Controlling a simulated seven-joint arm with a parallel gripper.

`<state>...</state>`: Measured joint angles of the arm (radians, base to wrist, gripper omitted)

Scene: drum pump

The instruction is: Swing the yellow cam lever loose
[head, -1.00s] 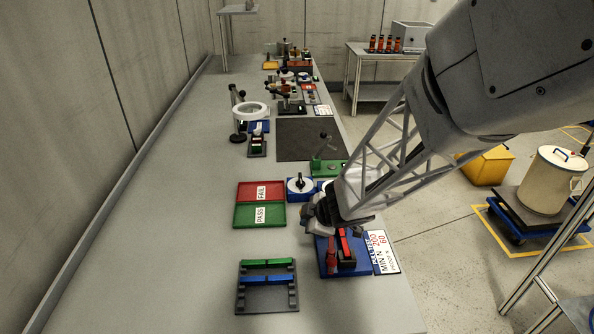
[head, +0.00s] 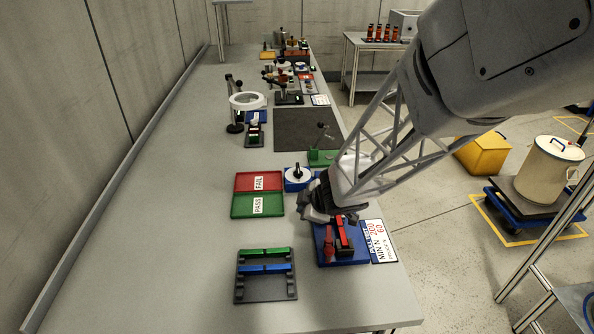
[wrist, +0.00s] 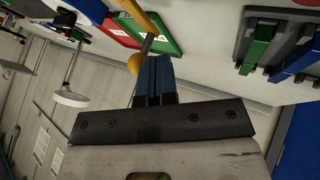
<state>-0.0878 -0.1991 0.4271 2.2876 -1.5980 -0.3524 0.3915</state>
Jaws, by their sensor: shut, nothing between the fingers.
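The yellow lever (wrist: 138,15) shows in part at the top of the wrist view. A metal rod and a yellow ball knob (wrist: 135,63) show close below it. My gripper (wrist: 153,62) is shut and empty, its blue fingertips just right of the ball and rod; I cannot tell whether they touch. In the head view my gripper (head: 320,213) is low over the bench, just behind a blue base (head: 325,255) with a red and black fixture (head: 343,238). The lever cannot be made out in the head view; my arm probably covers it.
Green PASS (head: 240,207) and red FAIL (head: 240,181) trays lie to the left of my gripper. A dark rack (head: 266,292) with green and blue bars stands at the front. A white dial on a blue base (head: 297,177) is close behind. The bench's left side is clear.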

